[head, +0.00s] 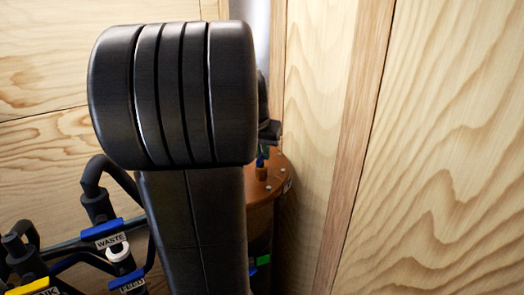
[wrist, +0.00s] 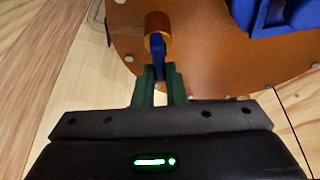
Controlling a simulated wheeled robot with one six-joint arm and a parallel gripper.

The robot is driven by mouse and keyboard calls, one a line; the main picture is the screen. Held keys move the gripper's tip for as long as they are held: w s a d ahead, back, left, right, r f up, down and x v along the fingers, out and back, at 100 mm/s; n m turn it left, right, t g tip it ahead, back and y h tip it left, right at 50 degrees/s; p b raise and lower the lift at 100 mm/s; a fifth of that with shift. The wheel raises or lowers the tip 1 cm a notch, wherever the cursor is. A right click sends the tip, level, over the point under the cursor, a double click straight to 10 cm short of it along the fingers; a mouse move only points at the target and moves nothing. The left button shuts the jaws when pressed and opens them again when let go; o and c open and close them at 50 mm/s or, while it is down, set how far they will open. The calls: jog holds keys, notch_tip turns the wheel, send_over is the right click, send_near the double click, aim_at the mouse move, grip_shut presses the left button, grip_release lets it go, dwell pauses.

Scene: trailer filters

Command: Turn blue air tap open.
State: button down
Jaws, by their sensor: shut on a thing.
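The blue air tap (wrist: 158,56) is a small blue lever on a round brass fitting (wrist: 157,24) on top of the copper-coloured lid (wrist: 205,70). In the wrist view my gripper (wrist: 158,74) has its green fingers on both sides of the lever and is shut on it. The lever's lower end is hidden between the fingers. In the head view the tap (head: 260,162) is a small patch of blue above the lid, mostly hidden by my arm. I cannot tell whether the tap is open.
A larger blue part (wrist: 285,15) stands on the lid at the upper right of the wrist view. Wooden walls (head: 440,140) stand close on the right and behind. Black pipes with a blue WASTE label (head: 108,235) and a yellow-tagged fitting (head: 30,286) are at lower left.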

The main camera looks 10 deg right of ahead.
jog(key=shift+n+y, duration=0.4)
jog(key=shift+n, duration=0.7)
jog(key=c, duration=1.5)
grip_release()
jog(key=v, duration=1.3)
jog(key=shift+s+a+r+b, duration=0.1)
jog(key=shift+s+r+b, duration=0.2)
jog(key=shift+s, duration=0.05)
